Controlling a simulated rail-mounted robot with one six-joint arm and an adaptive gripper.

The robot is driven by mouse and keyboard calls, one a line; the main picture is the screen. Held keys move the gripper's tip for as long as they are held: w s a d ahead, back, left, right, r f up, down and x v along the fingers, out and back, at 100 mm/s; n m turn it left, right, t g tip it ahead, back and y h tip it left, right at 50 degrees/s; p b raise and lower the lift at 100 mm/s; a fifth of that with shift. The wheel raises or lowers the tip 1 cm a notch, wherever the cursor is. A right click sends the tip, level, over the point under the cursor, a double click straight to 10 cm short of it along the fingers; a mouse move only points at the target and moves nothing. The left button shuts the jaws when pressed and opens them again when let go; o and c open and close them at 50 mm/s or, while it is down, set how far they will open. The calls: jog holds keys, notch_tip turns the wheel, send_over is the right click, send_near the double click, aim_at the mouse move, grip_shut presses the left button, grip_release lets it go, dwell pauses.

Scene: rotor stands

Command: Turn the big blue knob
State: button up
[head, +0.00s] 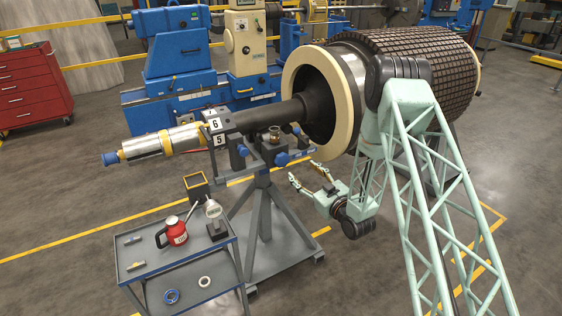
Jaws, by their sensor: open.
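A blue knob (282,159) sits on the side of the grey rotor stand (264,200), below the dark shaft. A second blue knob (243,150) is to its left on the same stand. At this size I cannot tell for certain which is the bigger. My gripper (307,172) is open and empty, below and to the right of the knobs. Its two fingers point up and left toward the stand. It looks apart from both knobs.
The rotor (410,70) and its shaft (262,117) lie above my gripper. A cart (135,262) with a red can (174,231) stands at the lower left. A red tool cabinet (32,88) is at the far left. Blue machines (185,65) stand behind.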

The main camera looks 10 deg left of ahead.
aim_at(284, 161)
jog(key=shift+s+a+f+y, duration=0.15)
jog(key=shift+s+a+f, duration=0.2)
jog(key=shift+f, duration=0.2)
jog(key=shift+s+a+f+y, duration=0.15)
jog(key=shift+s+a+f, duration=0.2)
jog(key=shift+f, duration=0.2)
jog(key=shift+w+a, duration=0.1)
jog(key=shift+w, duration=0.1)
jog(key=shift+x, duration=6.65)
jog(key=shift+r, duration=0.2)
jog(key=c, duration=0.9)
jog(key=shift+w+f+m+b, duration=0.1)
jog(key=shift+m+b, duration=0.3)
jog(key=shift+m, duration=0.1)
